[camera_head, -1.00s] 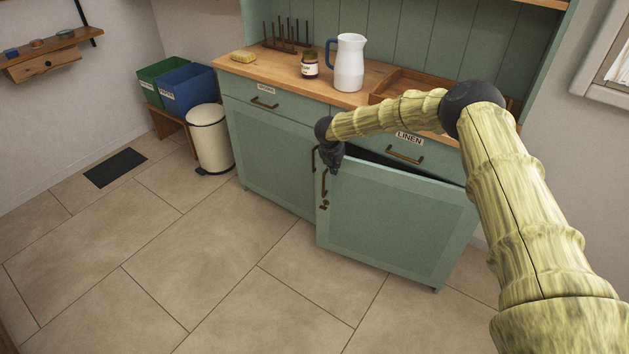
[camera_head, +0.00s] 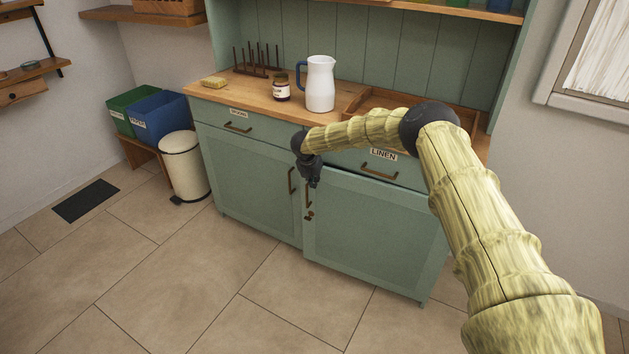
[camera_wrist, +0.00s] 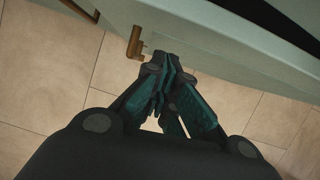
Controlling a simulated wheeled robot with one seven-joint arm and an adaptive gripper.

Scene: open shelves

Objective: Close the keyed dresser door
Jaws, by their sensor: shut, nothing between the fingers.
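The keyed dresser door (camera_head: 375,240) is the green right-hand lower door, under the drawer labelled LINEN. My gripper (camera_head: 314,184) is shut and empty, at the door's upper left corner beside the handle. In the wrist view my gripper (camera_wrist: 165,75) is close to the green door edge, with a bronze fitting (camera_wrist: 135,43) just left of the fingertips. I cannot tell whether they touch.
The left dresser door (camera_head: 250,182) is shut. A white pitcher (camera_head: 320,85), a jar (camera_head: 282,92) and a wooden tray (camera_head: 370,95) stand on the top. A cream bin (camera_head: 185,167) and blue box (camera_head: 160,117) are at left. The floor in front is clear.

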